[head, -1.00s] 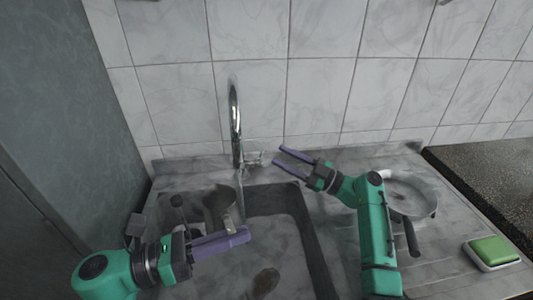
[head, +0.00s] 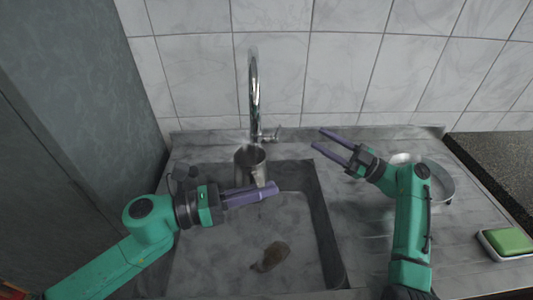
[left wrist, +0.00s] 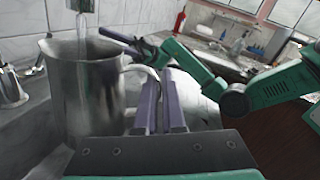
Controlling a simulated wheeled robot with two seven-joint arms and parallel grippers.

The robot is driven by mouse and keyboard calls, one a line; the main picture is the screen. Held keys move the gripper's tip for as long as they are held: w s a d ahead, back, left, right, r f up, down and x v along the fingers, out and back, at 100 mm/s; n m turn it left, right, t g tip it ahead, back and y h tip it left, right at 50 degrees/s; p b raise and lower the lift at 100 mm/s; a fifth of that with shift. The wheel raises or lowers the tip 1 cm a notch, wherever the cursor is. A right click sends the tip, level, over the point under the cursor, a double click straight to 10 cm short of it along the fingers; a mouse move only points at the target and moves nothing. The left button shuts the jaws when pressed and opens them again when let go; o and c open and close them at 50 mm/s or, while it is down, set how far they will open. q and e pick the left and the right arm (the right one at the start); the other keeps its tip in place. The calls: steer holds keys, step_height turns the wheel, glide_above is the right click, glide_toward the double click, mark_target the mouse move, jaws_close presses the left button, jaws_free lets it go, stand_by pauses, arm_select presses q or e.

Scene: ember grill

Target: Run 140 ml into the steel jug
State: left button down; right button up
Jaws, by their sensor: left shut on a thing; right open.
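The steel jug (head: 248,168) stands upright in the sink's back left part, under the spout of the chrome tap (head: 254,95). In the left wrist view a stream of water (left wrist: 83,38) falls from the spout into the jug (left wrist: 85,95); the water level inside is hidden. My left gripper (head: 274,188) is shut on the jug's handle (left wrist: 140,72). My right gripper (head: 318,139) is open and empty, to the right of the tap lever (head: 272,134) and apart from it.
The sink (head: 320,215) holds a brown oval thing (head: 271,257) on its floor. A pan (head: 440,187) stands on the drainboard, partly behind my right arm. A green sponge (head: 509,240) lies in a dish at the right. The tiled wall is close behind the tap.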

arm_select(q)
steer(key=shift+w+d, duration=0.85)
steer(key=shift+w, duration=0.3)
steer(key=shift+s, duration=0.1)
stand_by(0.9)
